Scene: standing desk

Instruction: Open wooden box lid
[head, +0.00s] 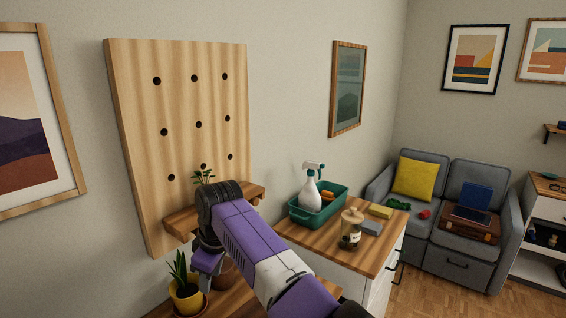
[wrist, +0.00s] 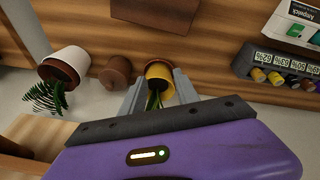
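A dark reddish-brown block-like wooden thing (wrist: 160,12), possibly the wooden box, is cut by the top edge of the wrist view. I cannot make out a lid or seam on it. In the wrist view my gripper (wrist: 158,88) has its two grey fingers apart with nothing held between them. A yellow pot with a plant (wrist: 158,72) shows beyond the fingers. In the head view the arm reaches down over the desk and hides much of its top; the fingertips are not clear there. The yellow pot (head: 187,298) stands at lower left.
A white pot with a plant (wrist: 66,64), a brown rounded thing (wrist: 117,72) and a device with coloured knobs (wrist: 285,66) are around the gripper. A pegboard (head: 185,120) is on the wall. A cabinet (head: 330,236) bears a green caddy (head: 318,212) and a jar (head: 350,230).

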